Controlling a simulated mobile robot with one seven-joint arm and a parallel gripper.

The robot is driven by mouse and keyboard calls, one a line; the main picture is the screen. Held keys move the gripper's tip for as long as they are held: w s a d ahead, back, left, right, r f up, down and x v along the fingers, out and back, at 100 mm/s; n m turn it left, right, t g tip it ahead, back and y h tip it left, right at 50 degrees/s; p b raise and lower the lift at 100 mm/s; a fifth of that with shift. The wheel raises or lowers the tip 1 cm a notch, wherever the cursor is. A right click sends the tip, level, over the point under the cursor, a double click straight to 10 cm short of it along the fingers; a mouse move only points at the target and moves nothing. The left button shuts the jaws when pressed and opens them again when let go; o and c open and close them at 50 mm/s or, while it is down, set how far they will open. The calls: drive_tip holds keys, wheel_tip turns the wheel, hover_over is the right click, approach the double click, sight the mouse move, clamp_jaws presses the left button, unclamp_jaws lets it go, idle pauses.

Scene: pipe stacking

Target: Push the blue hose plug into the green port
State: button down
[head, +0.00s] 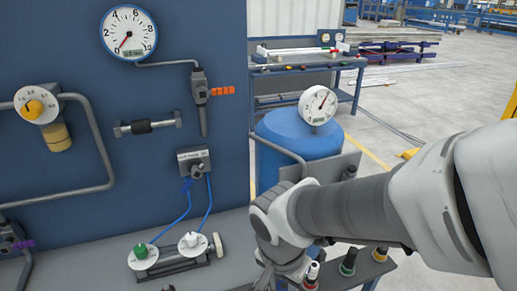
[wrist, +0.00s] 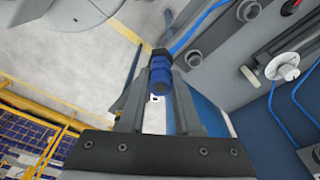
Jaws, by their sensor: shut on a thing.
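In the wrist view, my gripper (wrist: 161,84) is shut on the blue hose plug (wrist: 160,72), which sits between the fingertips. A blue hose (wrist: 197,28) runs from the plug toward the upper right. A short black fitting with a green ring (head: 348,262), which looks like the green port, stands on the grey ledge at the lower right of the head view. It stands between a red-marked fitting (head: 313,271) and a yellow-marked one (head: 381,253). My arm reaches down left of these, and my gripper is not clearly visible there. I cannot make out the green port in the wrist view.
A blue panel (head: 90,170) with gauges and pipes fills the left. A green knob (head: 141,251) and a white knob (head: 190,240) with blue hoses sit below it. A blue tank (head: 290,140) stands behind my arm. A workbench (head: 300,67) is farther back.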

drive_tip(key=shift+r+p, duration=2.5)
drive_tip(key=shift+r, duration=0.85)
